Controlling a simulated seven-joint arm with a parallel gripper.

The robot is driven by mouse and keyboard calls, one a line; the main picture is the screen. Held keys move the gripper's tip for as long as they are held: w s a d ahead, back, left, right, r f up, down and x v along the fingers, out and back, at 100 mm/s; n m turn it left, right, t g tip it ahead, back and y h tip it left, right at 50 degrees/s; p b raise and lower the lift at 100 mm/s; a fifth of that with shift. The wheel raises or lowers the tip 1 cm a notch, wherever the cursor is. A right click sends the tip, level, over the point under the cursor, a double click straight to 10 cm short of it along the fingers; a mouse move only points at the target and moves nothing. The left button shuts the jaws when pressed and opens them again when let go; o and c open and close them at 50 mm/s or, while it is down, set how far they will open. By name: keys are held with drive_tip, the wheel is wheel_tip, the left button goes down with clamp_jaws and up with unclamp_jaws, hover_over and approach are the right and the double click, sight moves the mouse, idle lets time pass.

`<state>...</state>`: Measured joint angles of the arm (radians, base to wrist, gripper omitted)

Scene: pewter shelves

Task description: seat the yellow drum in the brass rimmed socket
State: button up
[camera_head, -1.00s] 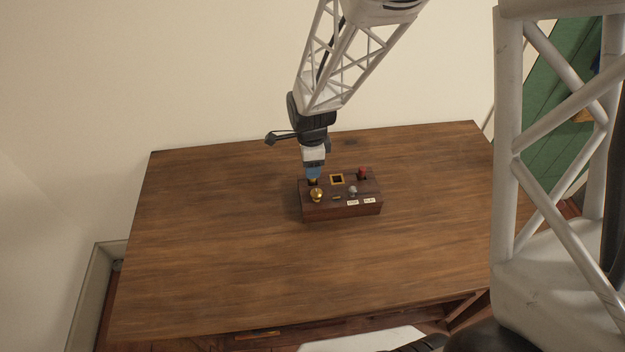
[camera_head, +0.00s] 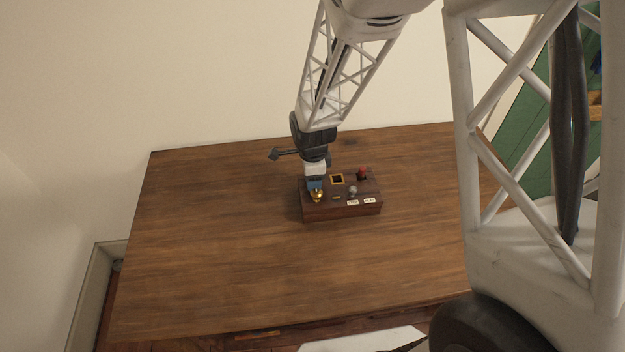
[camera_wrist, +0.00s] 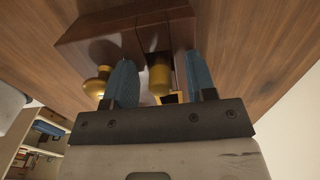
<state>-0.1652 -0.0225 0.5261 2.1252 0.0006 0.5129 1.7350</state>
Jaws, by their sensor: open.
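The yellow drum (camera_wrist: 159,76) shows in the wrist view as a short upright cylinder by a dark slot in the wooden box (camera_wrist: 115,32). My gripper (camera_wrist: 160,70) is open, with one blue finger on each side of the drum and visible gaps between. In the head view my gripper (camera_head: 315,187) is low over the left end of the box (camera_head: 341,211) and hides the drum. The brass rimmed socket (camera_head: 337,179) is a square, dark opening on the box top, right of my gripper. It looks empty.
A red button (camera_head: 362,173) and a grey knob (camera_head: 353,190) stand farther right. The wooden table (camera_head: 230,240) around the box is clear.

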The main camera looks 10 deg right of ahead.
drive_tip(key=shift+c, duration=0.3)
clamp_jaws()
drive_tip(key=shift+r, duration=0.1)
drive_tip(key=shift+r, duration=4.95)
